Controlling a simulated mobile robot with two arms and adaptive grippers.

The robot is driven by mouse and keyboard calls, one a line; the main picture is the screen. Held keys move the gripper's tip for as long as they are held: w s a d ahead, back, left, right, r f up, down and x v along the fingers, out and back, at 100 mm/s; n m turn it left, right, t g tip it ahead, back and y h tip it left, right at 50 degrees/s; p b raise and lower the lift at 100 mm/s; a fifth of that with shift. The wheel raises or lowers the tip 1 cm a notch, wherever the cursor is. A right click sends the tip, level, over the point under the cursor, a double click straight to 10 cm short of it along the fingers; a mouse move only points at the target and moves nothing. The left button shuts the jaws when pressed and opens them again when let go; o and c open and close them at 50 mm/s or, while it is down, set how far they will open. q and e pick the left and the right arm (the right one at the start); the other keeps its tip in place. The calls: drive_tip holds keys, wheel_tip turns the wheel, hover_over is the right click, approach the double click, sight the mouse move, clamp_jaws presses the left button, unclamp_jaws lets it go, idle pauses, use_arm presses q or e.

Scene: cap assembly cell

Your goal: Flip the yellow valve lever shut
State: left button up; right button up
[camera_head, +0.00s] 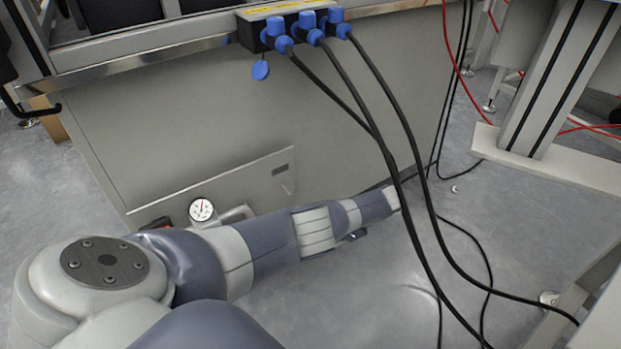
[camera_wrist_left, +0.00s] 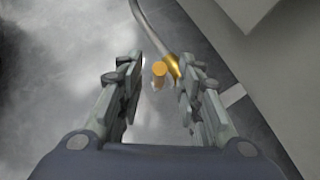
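In the left wrist view, the yellow valve lever (camera_wrist_left: 159,70) shows as a small round yellow end between the fingers of my left gripper (camera_wrist_left: 162,64). My left gripper is open, with a finger on each side of the lever. I cannot tell whether either finger touches it. A brass-coloured fitting (camera_wrist_left: 174,66) on a bent metal pipe (camera_wrist_left: 149,28) sits just right of the lever, close to the right finger. In the head view my left arm stretches right, low along the grey cabinet; the lever and the fingertips cannot be made out there. My right gripper does not show.
The grey cabinet (camera_head: 200,120) carries a round pressure gauge (camera_head: 201,209) and, at its top edge, a box with blue plugs (camera_head: 307,24). Black cables (camera_head: 408,215) hang from the plugs across the arm's far end. Bare floor (camera_head: 370,285) lies in front.

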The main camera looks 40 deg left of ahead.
use_arm(q)
drive_tip(key=shift+v, duration=2.25)
